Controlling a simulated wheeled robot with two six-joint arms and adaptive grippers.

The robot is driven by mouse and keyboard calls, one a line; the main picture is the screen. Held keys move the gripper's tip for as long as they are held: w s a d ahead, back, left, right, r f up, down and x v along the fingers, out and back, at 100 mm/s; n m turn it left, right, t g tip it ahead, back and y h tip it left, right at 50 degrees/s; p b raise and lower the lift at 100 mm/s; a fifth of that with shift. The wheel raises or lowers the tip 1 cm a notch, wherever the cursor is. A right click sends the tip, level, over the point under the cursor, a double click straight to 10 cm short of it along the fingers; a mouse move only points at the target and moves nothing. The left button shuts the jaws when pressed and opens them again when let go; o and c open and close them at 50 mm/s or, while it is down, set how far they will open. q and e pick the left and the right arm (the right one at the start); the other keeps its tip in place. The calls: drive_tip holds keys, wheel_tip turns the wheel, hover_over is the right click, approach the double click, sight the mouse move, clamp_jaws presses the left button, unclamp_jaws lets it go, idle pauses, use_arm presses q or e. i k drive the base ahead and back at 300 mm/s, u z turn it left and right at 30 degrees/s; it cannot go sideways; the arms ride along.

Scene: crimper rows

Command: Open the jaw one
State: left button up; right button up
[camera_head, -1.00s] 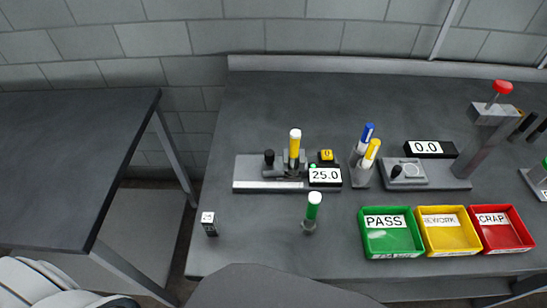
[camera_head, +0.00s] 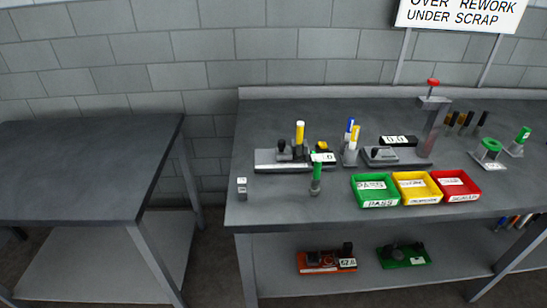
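No part is clearly marked as jaw one. A grey measuring fixture (camera_head: 266,164) stands at the left of the right-hand bench. It carries a black knob (camera_head: 283,149), an upright yellow handle with a white top (camera_head: 299,133), a yellow button (camera_head: 321,146) and a white display (camera_head: 323,158). The display read 25.0 in the earlier view; it is too small to read surely now. Whether any jaw on it is open or shut is too small to tell. Neither of my grippers is in view.
A green-topped tool (camera_head: 316,172) stands before the fixture. Green (camera_head: 375,201), yellow (camera_head: 416,198) and red (camera_head: 456,196) trays lie to the right. Behind them stands a second gauge (camera_head: 388,155). A gap separates the bare left table (camera_head: 80,165) from the bench.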

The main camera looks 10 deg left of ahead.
sight(284, 153)
drive_tip(key=u, duration=0.9)
drive_tip(key=i, duration=0.95)
drive_tip(key=z, duration=0.4)
